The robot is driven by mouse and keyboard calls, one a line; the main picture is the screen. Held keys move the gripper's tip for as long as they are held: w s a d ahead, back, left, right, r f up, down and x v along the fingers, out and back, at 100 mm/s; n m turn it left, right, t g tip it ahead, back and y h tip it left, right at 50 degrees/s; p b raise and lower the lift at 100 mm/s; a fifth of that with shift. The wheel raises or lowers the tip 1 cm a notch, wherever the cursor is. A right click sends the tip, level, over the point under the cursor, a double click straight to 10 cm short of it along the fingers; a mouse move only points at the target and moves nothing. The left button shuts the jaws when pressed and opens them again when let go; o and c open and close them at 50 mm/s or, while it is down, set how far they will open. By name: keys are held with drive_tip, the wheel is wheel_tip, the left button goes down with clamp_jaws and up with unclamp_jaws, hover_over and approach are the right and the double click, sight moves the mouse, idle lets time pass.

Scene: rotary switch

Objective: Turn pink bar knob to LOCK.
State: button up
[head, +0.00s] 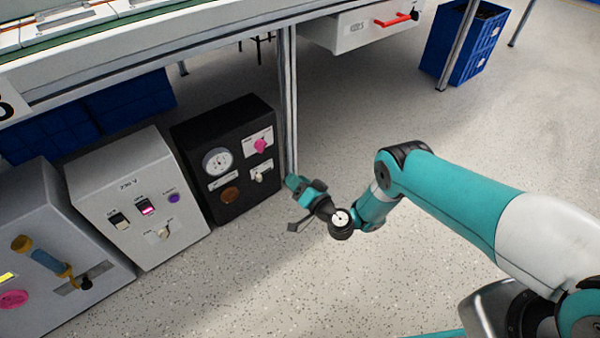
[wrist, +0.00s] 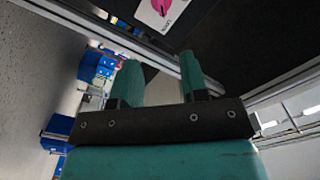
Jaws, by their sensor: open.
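The pink bar knob (head: 261,145) sits on a white plate at the upper right of the black box's front in the head view. In the wrist view the pink knob (wrist: 162,6) shows at the top edge, partly cut off, with small dark lettering on its plate that I cannot read surely. My gripper (wrist: 161,62) is open and empty, its two teal fingers pointing toward the black panel. In the head view my gripper (head: 300,192) is just right of and below the black box, apart from the knob.
The black box (head: 226,200) also carries a dial (head: 217,162), a brown round knob (head: 230,195) and a pale knob (head: 261,176). A metal post (head: 288,100) stands close beside it. A grey switch box (head: 137,190) is to its left. Open floor lies in front.

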drive_tip(key=shift+s+d+p, duration=0.3)
drive_tip(key=shift+s+p, duration=0.2)
drive_tip(key=shift+p, duration=0.45)
